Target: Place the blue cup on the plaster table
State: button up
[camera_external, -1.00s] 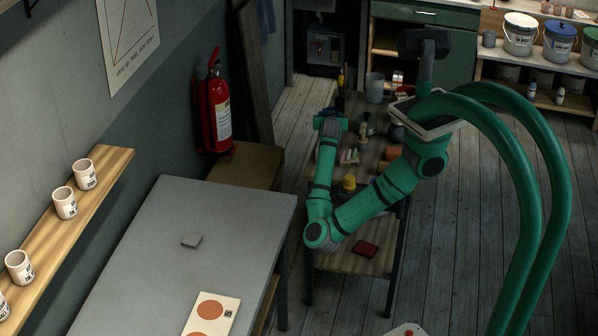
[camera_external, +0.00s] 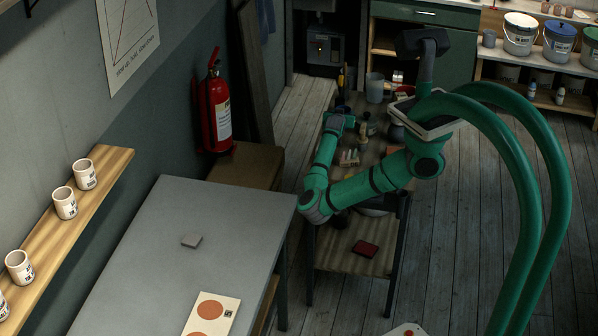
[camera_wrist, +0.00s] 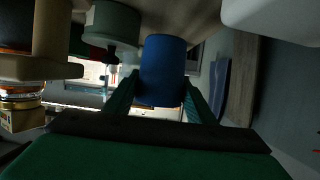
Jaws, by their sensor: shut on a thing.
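The blue cup (camera_wrist: 163,68) is between the two green fingers of my gripper (camera_wrist: 161,98) in the wrist view. My gripper is shut on it. In the outside view the end of my arm is over the back part of the wooden work stand (camera_external: 348,262), and the cup cannot be made out there. A large grey-topped table (camera_external: 205,215) stands at the left, apart from my gripper. No label shows which surface is the plaster table.
Bottles and small tools crowd the stand's top; a red-black pad (camera_external: 365,248) lies on its lower shelf. A wall shelf (camera_external: 85,215) holds several white cups. A fire extinguisher (camera_external: 216,112) hangs behind the grey table. Most of the grey tabletop is bare.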

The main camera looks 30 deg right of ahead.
jog(key=shift+f, duration=2.55)
jog(key=o, duration=1.2)
jog(key=v, duration=1.2)
jog(key=shift+a, duration=0.1)
